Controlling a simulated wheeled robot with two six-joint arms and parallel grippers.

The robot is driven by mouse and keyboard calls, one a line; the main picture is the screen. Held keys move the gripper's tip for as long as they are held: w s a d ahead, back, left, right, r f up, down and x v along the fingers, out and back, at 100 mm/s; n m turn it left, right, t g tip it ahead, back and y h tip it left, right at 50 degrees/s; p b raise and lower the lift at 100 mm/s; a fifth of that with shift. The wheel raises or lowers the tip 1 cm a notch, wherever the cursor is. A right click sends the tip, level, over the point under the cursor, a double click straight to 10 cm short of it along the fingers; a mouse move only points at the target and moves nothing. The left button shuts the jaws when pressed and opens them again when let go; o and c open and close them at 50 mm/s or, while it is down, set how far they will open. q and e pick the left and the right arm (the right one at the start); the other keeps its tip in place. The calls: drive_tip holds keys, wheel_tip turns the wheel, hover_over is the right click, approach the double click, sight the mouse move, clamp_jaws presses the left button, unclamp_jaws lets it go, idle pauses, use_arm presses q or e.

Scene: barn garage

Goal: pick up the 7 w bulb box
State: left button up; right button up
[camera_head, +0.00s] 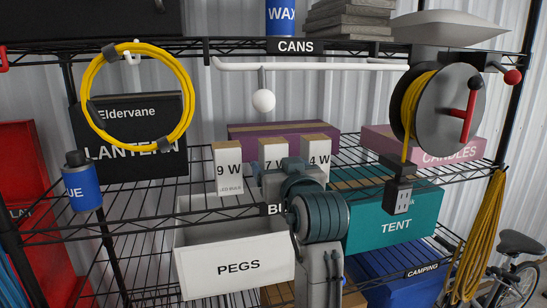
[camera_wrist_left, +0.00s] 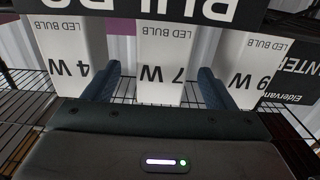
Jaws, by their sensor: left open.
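The 7 W bulb box (camera_head: 272,152) is a white upright box with a brown top, standing on the middle wire shelf between the 9 W box (camera_head: 228,170) and the 4 W box (camera_head: 317,150). My left gripper (camera_head: 280,172) is in front of it and hides its lower part. In the left wrist view, where the lettering is upside down, the 7 W box (camera_wrist_left: 166,65) is centred between the two open blue fingers (camera_wrist_left: 158,84). One finger is on the 4 W side and the other on the 9 W side. Contact cannot be told. My right gripper is out of view.
A purple box (camera_head: 285,129) stands behind the bulb boxes. A teal TENT box (camera_head: 395,222) is to the right, and a white PEGS bin (camera_head: 235,268) is below. A cord reel (camera_head: 445,108) hangs at right, a yellow hose coil (camera_head: 92,85) at left.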

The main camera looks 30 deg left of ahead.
sight(277, 163)
use_arm(q)
drive_tip(key=p+x, duration=0.2)
drive_tip(key=x, duration=0.2)
drive_tip(key=shift+s+a+r+p, duration=0.15)
drive_tip(key=shift+r+p, duration=0.05)
drive_tip(key=shift+p, duration=0.15)
drive_tip(key=shift+w+a+f, duration=0.1)
drive_tip(key=shift+w+a, duration=0.15)
drive_tip(key=shift+d, duration=0.15)
drive_tip(key=shift+c, duration=0.9)
drive_tip(key=c, duration=0.9)
